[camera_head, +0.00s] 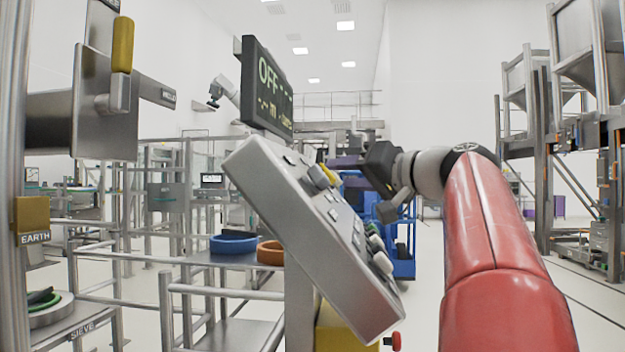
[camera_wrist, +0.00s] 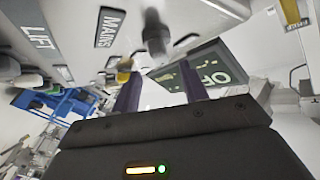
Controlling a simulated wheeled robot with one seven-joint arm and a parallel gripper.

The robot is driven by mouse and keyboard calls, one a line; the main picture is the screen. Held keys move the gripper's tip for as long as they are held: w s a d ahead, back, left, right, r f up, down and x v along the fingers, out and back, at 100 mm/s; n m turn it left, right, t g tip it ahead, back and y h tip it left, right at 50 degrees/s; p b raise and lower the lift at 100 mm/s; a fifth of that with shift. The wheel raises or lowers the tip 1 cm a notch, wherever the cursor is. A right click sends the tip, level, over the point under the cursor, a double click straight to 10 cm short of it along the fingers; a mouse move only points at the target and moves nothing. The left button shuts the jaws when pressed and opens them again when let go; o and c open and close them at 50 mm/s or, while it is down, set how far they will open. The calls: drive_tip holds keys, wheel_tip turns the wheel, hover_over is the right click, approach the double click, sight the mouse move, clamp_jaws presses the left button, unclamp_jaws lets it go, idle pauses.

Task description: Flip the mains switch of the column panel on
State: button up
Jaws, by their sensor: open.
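The column panel (camera_head: 305,235) is a grey sloped box with knobs and labels on its face, in the middle of the head view. A MAINS label (camera_wrist: 110,27) shows in the wrist view. A grey lever-like part (camera_wrist: 157,35) sticks out beside it, likely the mains switch; its position is hard to tell. The display (camera_head: 268,88) above the panel reads OFF. My gripper (camera_wrist: 159,74) is open, its two dark purple fingers apart with nothing held between them. In the head view it is just right of the panel's upper face, pointing left.
A LIFT label (camera_wrist: 40,40) and further knobs are on the panel's face. A red knob (camera_head: 396,341) sits low beside the panel. A steel post labelled EARTH (camera_head: 33,238) stands at left.

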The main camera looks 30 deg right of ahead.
sight(322, 175)
drive_tip(key=x, duration=0.6)
drive_tip(key=shift+w+a+p, duration=0.2)
drive_tip(key=shift+w+p, duration=0.05)
drive_tip(key=shift+p, duration=0.1)
drive_tip(key=shift+f, duration=0.1)
clamp_jaws()
